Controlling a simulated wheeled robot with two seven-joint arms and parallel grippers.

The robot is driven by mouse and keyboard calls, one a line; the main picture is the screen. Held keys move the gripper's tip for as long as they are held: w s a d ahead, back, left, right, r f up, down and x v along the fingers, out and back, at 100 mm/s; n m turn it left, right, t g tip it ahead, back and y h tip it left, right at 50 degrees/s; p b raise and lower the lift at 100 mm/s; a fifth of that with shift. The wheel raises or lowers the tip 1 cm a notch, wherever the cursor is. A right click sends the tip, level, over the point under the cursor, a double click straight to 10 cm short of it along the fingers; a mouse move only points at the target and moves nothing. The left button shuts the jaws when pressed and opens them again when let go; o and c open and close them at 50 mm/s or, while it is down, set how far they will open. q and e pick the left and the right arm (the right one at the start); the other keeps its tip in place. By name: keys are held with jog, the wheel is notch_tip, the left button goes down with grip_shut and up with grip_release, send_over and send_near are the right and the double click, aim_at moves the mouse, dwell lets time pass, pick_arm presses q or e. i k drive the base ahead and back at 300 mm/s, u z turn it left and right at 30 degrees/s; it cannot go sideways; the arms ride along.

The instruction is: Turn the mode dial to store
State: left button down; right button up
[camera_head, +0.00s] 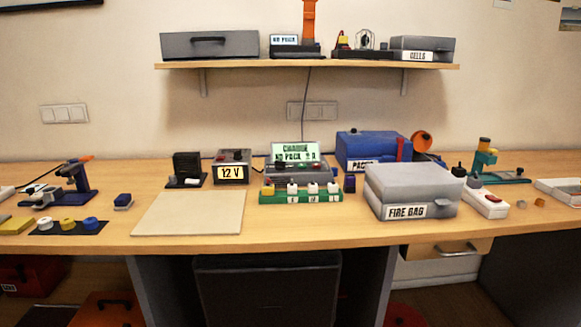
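The charger (291,172) stands near the back middle of the bench, with a tilted lit display (295,152) that seems to read "CHARGE" over "NO PACK 0 A". A small dark knob (281,166) on its front, below the display, looks like the mode dial. It is too small to tell its pointer or any "store" mark. Neither of my grippers is in view, and nothing touches the charger's front from my side.
A green strip with several white blocks (300,197) stands right in front of the charger. The 12 V box (233,167) is on its left; the grey fire bag case (413,190) and blue pack box (368,149) are on its right. A pale mat (188,214) lies clear at front left.

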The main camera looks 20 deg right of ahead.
aim_at(281, 165)
jog(key=i, duration=0.25)
jog(key=u, duration=1.1)
jog(key=i, duration=0.5)
jog(key=z, duration=0.15)
